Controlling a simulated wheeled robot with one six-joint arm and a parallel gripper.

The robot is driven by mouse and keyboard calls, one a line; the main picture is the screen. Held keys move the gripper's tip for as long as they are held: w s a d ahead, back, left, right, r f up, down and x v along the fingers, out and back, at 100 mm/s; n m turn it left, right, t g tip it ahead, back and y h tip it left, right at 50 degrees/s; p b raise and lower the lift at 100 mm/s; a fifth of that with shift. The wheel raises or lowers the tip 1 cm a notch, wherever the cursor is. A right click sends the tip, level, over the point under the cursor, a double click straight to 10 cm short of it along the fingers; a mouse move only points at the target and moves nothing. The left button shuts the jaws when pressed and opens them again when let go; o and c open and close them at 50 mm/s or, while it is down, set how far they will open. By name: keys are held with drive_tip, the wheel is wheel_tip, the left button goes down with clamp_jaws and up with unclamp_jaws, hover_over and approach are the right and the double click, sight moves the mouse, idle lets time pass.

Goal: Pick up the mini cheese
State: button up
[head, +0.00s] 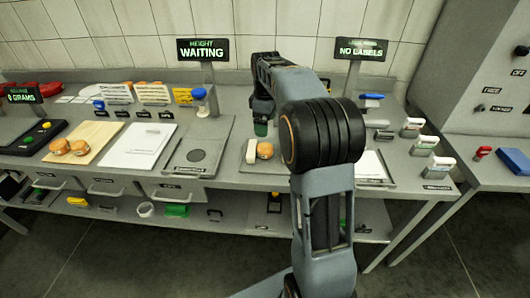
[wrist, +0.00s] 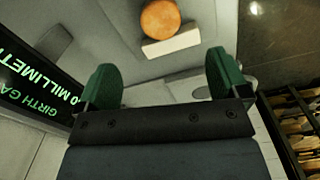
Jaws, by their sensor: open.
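A small round orange cheese (head: 265,150) sits on the grey bench plate, close beside a white block (head: 251,152). In the wrist view the cheese (wrist: 160,19) is at the top edge, with the white block (wrist: 171,41) between it and my gripper. My gripper (wrist: 164,80) is open, its two green fingers wide apart with nothing between them. In the head view my gripper (head: 261,128) hangs above and just behind the cheese, partly hidden by my arm. Two more orange cheeses (head: 60,147) (head: 80,147) sit on a wooden board (head: 92,136). I cannot tell which is the mini one.
A white board (head: 138,146) and a grey scale-like plate (head: 197,154) lie left of the cheese. A blue-capped bottle (head: 199,101) stands behind. Signs on posts, "WAITING" (head: 202,49) and "NO LABELS" (head: 361,49), rise at the back. Several small devices (head: 424,145) stand right.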

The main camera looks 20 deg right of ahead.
sight(266, 147)
wheel_tip(266, 147, down, 12)
drive_tip(key=shift+r, duration=0.1)
idle(0.5)
drive_tip(key=shift+c, duration=0.4)
drive_tip(key=c, duration=0.9)
drive_tip(key=shift+c, duration=0.2)
drive_tip(key=shift+r, duration=0.1)
